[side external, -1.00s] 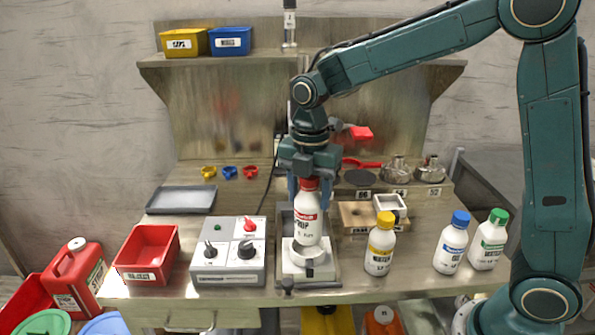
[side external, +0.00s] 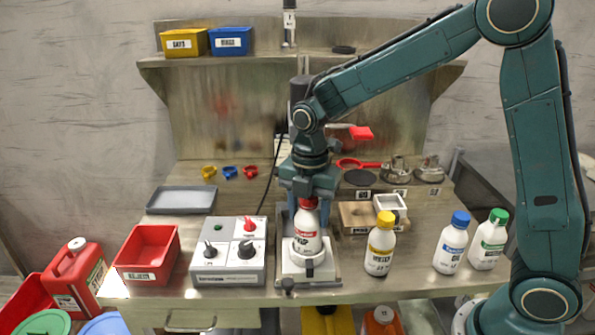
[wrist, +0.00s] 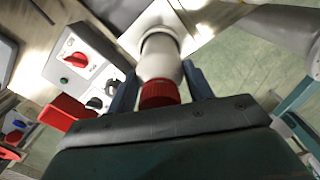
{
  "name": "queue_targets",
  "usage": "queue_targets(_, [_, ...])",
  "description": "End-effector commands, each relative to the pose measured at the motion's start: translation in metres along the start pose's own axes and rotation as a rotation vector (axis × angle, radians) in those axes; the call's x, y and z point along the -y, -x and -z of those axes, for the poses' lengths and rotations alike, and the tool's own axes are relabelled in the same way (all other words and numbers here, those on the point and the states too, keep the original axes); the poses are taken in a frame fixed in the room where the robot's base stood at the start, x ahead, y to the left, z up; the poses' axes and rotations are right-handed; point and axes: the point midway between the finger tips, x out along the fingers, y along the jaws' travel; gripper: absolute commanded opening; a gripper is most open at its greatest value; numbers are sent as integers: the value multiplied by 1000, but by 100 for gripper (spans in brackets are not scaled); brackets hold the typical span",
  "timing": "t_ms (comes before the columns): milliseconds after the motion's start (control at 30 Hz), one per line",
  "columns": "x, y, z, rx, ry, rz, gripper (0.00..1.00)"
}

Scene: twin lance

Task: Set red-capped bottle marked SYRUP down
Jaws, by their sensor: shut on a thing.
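The red-capped white bottle (side external: 307,232) stands about upright at the white ring-shaped holder on the metal fixture (side external: 322,277). Its lower end is at the ring; whether it rests on the base I cannot tell. My gripper (side external: 307,198) is above it, shut on the bottle near its red cap. In the wrist view the red cap (wrist: 159,93) lies between my fingers (wrist: 160,88), with the white body (wrist: 160,58) reaching toward the white plate. The bottle's far side is hidden.
A control box (side external: 229,251) with knobs stands left of the fixture, and a red bin (side external: 147,254) further left. Bottles with yellow (side external: 380,243), blue (side external: 451,242) and green (side external: 489,239) caps stand to the right. A wooden block (side external: 358,217) is behind right.

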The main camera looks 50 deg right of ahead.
Motion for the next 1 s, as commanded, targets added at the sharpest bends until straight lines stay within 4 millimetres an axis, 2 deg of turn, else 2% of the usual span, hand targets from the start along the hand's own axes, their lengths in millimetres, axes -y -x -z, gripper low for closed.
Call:
queue_targets(67, [0, -2, 0, 0, 0, 0, 3])
queue_targets(100, [0, -2, 0, 0, 0, 1, 53])
queue_targets(200, [0, -2, 0, 0, 0, 1, 73])
queue_targets(667, [0, 3, 0, 0, 0, 0, 73])
queue_targets(867, [-1, 20, 0, 0, 0, -3, 73])
queue_targets(1000, [-1, 40, 0, 0, 0, -4, 73])
